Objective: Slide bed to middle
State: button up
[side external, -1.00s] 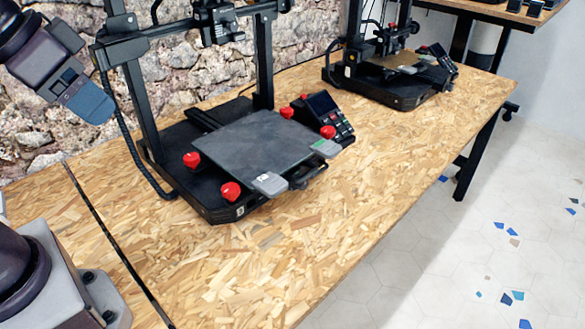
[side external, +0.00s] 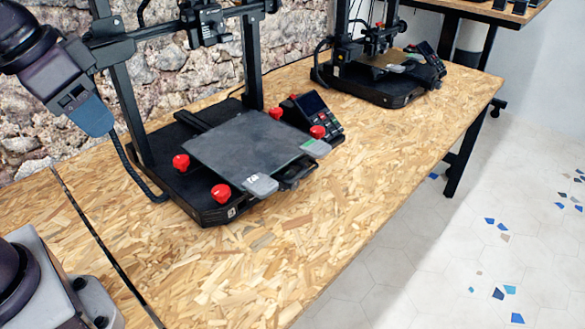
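The near 3D printer's bed (side external: 243,150) is a flat dark grey plate with grey clips at its front corners. It sits toward the front of the black printer base (side external: 168,150), its front edge reaching past the base's front. Red knobs (side external: 221,193) show around it at its corners. My gripper (side external: 90,112) is at the upper left, pointing down, apart from the bed and left of the printer's upright. Its fingers appear as one blue-grey block, so I cannot tell whether it is open or shut. Nothing visible hangs from it.
The printer's gantry frame (side external: 118,95) stands over the rear of the bed, with the print head (side external: 200,22) high above. A control screen unit (side external: 310,115) stands to the right. A second printer (side external: 372,75) is farther back. The chipboard table (side external: 330,190) is clear in front.

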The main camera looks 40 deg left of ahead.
jog(key=w+d+f+m+g, duration=0.1)
jog(key=w+d+f+g, duration=0.1)
jog(key=w, duration=0.5)
jog(key=w+d+f+g, duration=0.1)
jog(key=w+d, duration=0.1)
jog(key=w, duration=0.5)
jog(key=n+g+y, duration=0.1)
jog(key=n+y, duration=0.1)
send_near(297, 174)
jog(key=f, duration=0.5)
jog(key=a+f, duration=0.1)
jog(key=f, duration=0.2)
jog(key=shift+a+f, duration=0.15)
jog(key=shift+f, duration=0.05)
grip_shut()
